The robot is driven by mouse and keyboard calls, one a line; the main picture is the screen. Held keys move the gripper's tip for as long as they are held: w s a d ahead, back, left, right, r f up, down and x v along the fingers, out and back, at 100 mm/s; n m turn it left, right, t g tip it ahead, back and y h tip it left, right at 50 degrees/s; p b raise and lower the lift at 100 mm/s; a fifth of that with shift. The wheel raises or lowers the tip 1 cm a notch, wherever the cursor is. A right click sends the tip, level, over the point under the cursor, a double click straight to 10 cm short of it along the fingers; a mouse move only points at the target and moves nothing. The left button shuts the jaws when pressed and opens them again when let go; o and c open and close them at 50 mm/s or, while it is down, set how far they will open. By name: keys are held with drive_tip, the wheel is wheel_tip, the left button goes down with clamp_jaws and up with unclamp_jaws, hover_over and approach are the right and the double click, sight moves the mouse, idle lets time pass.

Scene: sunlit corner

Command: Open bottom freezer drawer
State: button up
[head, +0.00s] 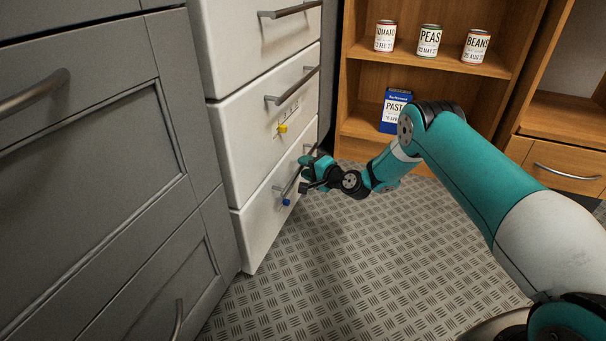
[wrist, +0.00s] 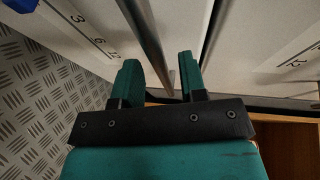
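The white freezer unit has stacked drawers, each with a metal bar handle. The bottom drawer (head: 262,222) looks shut or nearly so; I cannot tell exactly. Its bar handle (head: 290,178) has a blue knob below it. My gripper (head: 306,174) is at this handle, on its right side. In the wrist view the handle bar (wrist: 159,45) runs between the two fingers of my gripper (wrist: 158,80). The fingers are apart, with visible gaps beside the bar. The far end of the handle is partly hidden by my gripper in the head view.
The middle drawer (head: 265,130) above has a yellow knob. Grey cabinets (head: 90,150) stand at the left. A wooden shelf (head: 440,65) behind holds cans and a blue pasta box (head: 394,112). The patterned metal floor (head: 350,260) before the drawers is clear.

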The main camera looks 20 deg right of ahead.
drive_tip(key=shift+x, duration=1)
drive_tip(key=shift+c, duration=0.3)
clamp_jaws()
drive_tip(key=shift+s, duration=0.1)
